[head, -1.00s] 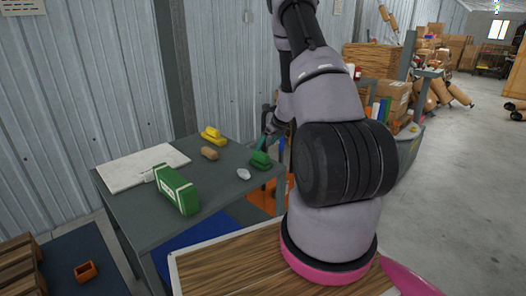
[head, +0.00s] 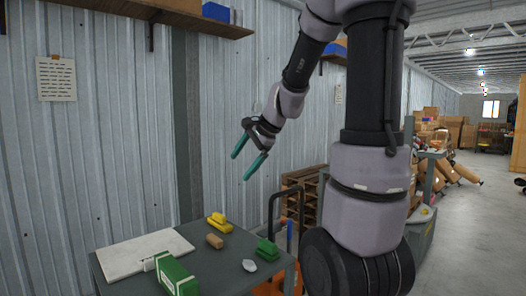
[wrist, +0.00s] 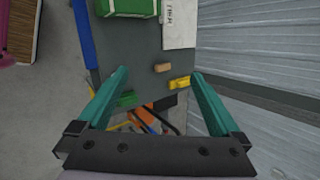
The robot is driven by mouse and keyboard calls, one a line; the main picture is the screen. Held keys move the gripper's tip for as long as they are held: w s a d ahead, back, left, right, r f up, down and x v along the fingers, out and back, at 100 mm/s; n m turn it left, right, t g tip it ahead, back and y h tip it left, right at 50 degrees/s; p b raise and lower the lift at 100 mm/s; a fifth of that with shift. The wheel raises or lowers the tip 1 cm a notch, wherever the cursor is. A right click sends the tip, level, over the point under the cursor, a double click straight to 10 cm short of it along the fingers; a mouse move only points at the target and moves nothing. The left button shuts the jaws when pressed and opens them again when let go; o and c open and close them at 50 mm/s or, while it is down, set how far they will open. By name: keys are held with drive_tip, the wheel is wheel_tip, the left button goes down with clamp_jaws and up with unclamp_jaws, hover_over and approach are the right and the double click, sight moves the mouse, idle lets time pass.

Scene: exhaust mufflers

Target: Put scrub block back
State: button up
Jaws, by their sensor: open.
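My gripper (head: 250,162) is open and empty, raised above the grey table (head: 225,262) near the metal wall. In the wrist view my gripper (wrist: 158,82) points down with its teal fingers spread wide. A green block (head: 267,249) with a raised top sits at the table's right end, apart from the fingers; it also shows in the wrist view (wrist: 126,99). A yellow block (head: 219,223) of similar shape sits at the back edge, and in the wrist view (wrist: 180,83). A plain tan block (head: 214,241) lies between them. I cannot tell which one is the scrub block.
A green box (head: 176,275) with white markings and a white board (head: 143,253) lie on the table's left part. A small pale object (head: 249,266) lies near the front. A shelf (head: 165,12) runs along the wall above. Wooden pallets (head: 303,197) stand behind the table.

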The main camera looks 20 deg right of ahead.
drive_tip(key=s+r+n+h, duration=0.1)
drive_tip(key=s+r+n, duration=0.2)
drive_tip(key=s, duration=0.6)
drive_tip(key=s+a+r+n+t+h, duration=0.1)
drive_tip(key=s+r+n, duration=0.2)
drive_tip(key=s+n, duration=0.4)
drive_tip(key=shift+s+a+r+n+h, duration=0.15)
drive_tip(key=shift+s+a+n+h, duration=0.2)
drive_tip(key=shift+s, duration=1)
